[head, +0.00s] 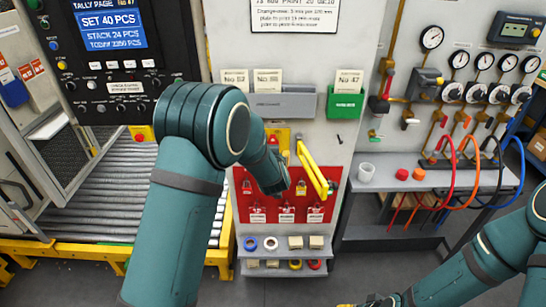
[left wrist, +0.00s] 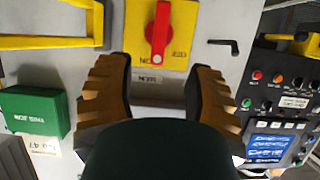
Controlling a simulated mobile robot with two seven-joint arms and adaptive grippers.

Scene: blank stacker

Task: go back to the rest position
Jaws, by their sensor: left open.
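My left gripper (left wrist: 160,80) is open in the left wrist view, with a wide gap between its brown-and-black fingers and nothing between them. It faces the grey panel, near a yellow plate with a red rotary switch (left wrist: 159,34). In the head view my left arm reaches up from the bottom and its forearm points at the panel above the red lockout board; its fingers cannot be made out there. My right arm comes in from the right edge, low over the floor. Its gripper (head: 365,303) is cut off by the bottom edge, so its fingers do not show clearly.
A yellow handle (head: 312,168) sticks out beside my left forearm. The red lockout board (head: 247,211) and a shelf of tape rolls (head: 271,243) lie below. A green box (head: 344,103) hangs above. A roller conveyor (head: 85,195) is left, a hose bench (head: 430,185) right.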

